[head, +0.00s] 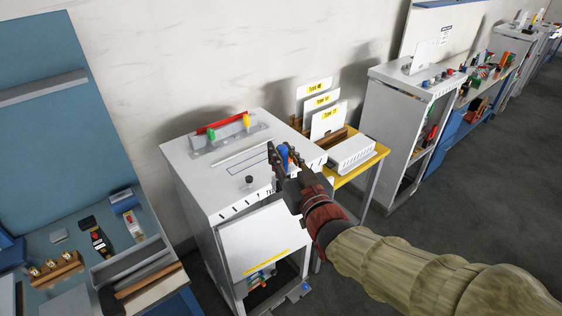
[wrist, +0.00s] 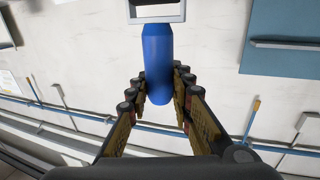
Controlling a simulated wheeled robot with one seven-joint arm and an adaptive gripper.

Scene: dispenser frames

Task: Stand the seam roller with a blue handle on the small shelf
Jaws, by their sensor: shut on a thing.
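The seam roller's blue handle (head: 283,153) is between the fingers of my gripper (head: 280,150), above the top of the white cabinet. In the wrist view the blue handle (wrist: 158,60) lies between the two fingers of my gripper (wrist: 158,88), which are shut on it. A grey metal frame (wrist: 156,14) shows at the handle's far end, partly cut off by the picture edge. A narrow grey shelf (head: 42,87) is fixed to the blue back panel at far left; a shelf on a blue panel also shows in the wrist view (wrist: 290,44). I cannot tell which shelf is meant.
The white cabinet (head: 200,172) carries a red bar with green and yellow parts (head: 222,125) and a small black knob (head: 249,181). A yellow table (head: 362,168) with labelled white cards (head: 326,120) stands behind it. A blue bench (head: 60,240) at left holds several small items.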

